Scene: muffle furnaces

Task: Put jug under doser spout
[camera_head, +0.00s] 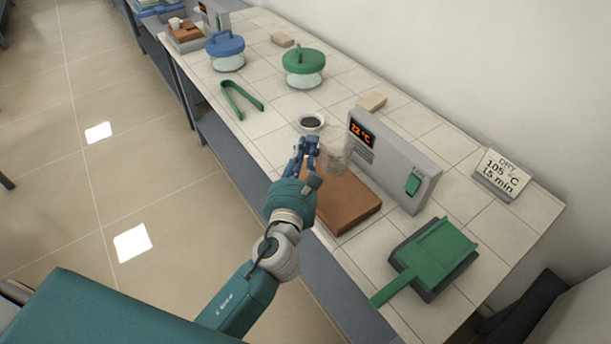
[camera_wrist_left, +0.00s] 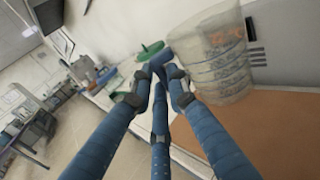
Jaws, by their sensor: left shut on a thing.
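A clear jug (camera_head: 336,164) is hard to see against the grey panel in the head view. It stands out better in the left wrist view (camera_wrist_left: 222,62), where it is see-through with measuring marks and tilted in the picture. I cannot tell whether the jug touches the brown plate below. I cannot make out a doser spout in either view. My right gripper does not show.
A brown plate (camera_head: 345,206) lies before a grey panel (camera_head: 394,165) reading 22 °C. A small bowl (camera_head: 311,122) is behind the gripper. Green tongs (camera_head: 243,102), lidded green (camera_head: 304,68) and blue (camera_head: 226,52) jars, a green dustpan-like tool (camera_head: 434,251) and a sign (camera_head: 504,172) also occupy the counter.

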